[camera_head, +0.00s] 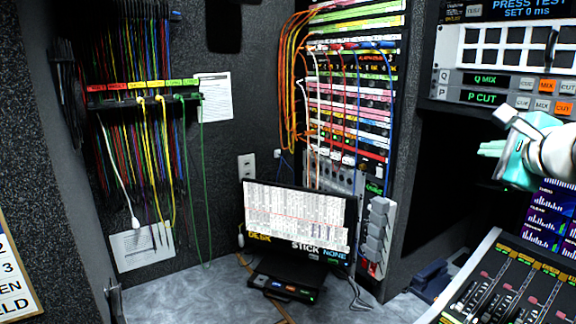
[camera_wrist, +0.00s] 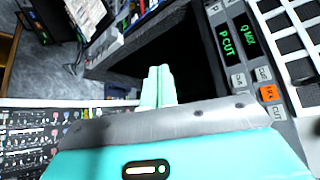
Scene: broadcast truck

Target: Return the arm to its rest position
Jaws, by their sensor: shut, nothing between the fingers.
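My gripper (camera_head: 492,149) is at the right side of the head view, a mint-green hand on my white arm. It is in front of the dark recess below the Q MIX and P CUT panel. In the wrist view its two mint fingers (camera_wrist: 157,87) are side by side and shut, with nothing between them. They point toward the dark opening, apart from the panel. The far part of my arm runs out of the right edge of the head view.
The button panel (camera_head: 505,88) is just above my gripper. A fader console (camera_head: 505,285) is below it at lower right. A monitor (camera_head: 295,218) stands before the patch rack (camera_head: 348,110). Cables hang at left from a labelled strip (camera_head: 140,97).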

